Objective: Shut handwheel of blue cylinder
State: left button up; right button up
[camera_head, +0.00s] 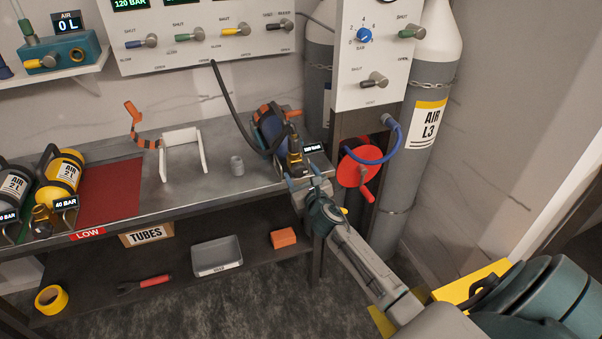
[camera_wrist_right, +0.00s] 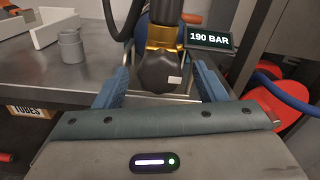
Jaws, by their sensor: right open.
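The blue cylinder (camera_head: 268,128) lies at the right end of the bench, with a brass valve (camera_head: 294,150) toward me and a black hose running up from it. In the right wrist view its dark handwheel (camera_wrist_right: 160,70) sits below the brass valve body (camera_wrist_right: 163,37). A small display by the valve (camera_wrist_right: 212,37) reads 190 BAR. My right gripper (camera_head: 302,182) is at the bench's front edge. In the right wrist view its blue fingers (camera_wrist_right: 160,88) stand open on either side of the handwheel, with gaps visible on both sides. My left gripper is out of view.
A white cradle (camera_head: 182,150) and a grey cup (camera_head: 237,166) stand on the bench to the left. A yellow cylinder (camera_head: 62,178) lies farther left by a red mat (camera_head: 110,190). A red reel (camera_head: 358,166) with a blue hose (camera_head: 396,145) is close right of my right gripper.

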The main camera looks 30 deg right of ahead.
jog(key=shift+w, duration=0.35)
jog(key=shift+c, duration=0.9)
jog(key=c, duration=0.8)
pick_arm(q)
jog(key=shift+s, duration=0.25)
